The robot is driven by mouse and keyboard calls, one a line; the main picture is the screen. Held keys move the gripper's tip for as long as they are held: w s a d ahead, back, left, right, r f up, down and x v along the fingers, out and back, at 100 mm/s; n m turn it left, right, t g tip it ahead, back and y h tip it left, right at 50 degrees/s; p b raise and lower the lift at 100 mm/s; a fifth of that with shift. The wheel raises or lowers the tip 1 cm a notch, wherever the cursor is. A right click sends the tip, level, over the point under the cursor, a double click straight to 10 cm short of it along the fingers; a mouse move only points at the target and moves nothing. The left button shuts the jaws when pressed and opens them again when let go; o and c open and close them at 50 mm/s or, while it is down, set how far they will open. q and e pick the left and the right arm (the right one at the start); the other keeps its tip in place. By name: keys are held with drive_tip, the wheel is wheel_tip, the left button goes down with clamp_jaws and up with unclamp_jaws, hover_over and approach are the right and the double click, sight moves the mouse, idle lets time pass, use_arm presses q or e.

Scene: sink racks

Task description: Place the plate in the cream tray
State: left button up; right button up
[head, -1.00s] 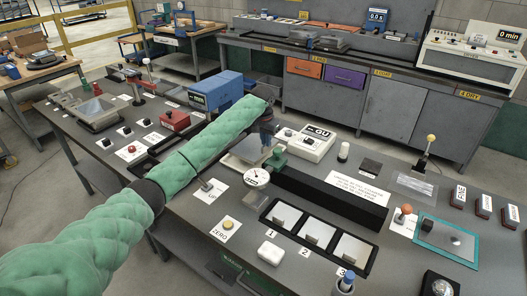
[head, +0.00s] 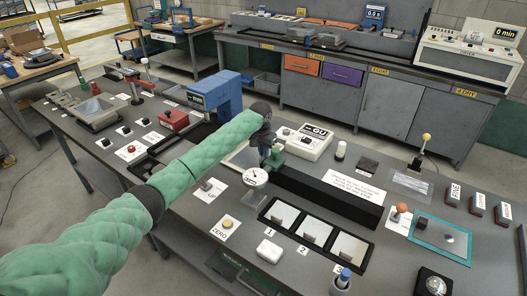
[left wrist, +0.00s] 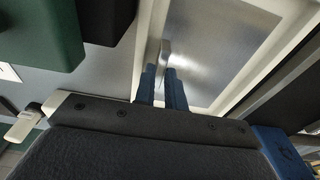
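The cream tray (head: 236,161) lies on the bench behind the dial gauge, and my left arm covers part of it. In the left wrist view its pale rim (left wrist: 257,62) frames a shiny silver plate (left wrist: 222,42). The plate lies flat within or just over the rim; its exact height I cannot tell. My left gripper (head: 267,150) points down at the tray. In the left wrist view its blue fingers (left wrist: 164,72) are close together on either side of the plate's small upright tab (left wrist: 165,48). My right gripper is out of view.
The dial gauge (head: 255,177) and a green block (head: 276,158) stand close to my gripper. A long black bar (head: 325,197) runs to the right. A blue machine (head: 212,91) stands behind the arm.

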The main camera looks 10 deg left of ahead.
use_arm(q)
drive_tip(key=o, duration=0.3)
drive_tip(key=shift+o, duration=0.2)
drive_tip(key=shift+r, duration=0.1)
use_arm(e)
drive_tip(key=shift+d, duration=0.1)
use_arm(q)
drive_tip(key=shift+r, duration=0.25)
wheel_tip(320, 180, up, 12)
drive_tip(key=s+b, duration=0.1)
drive_tip(key=b, duration=0.2)
drive_tip(key=shift+s+a+f, duration=0.2)
drive_tip(key=shift+f, duration=0.05)
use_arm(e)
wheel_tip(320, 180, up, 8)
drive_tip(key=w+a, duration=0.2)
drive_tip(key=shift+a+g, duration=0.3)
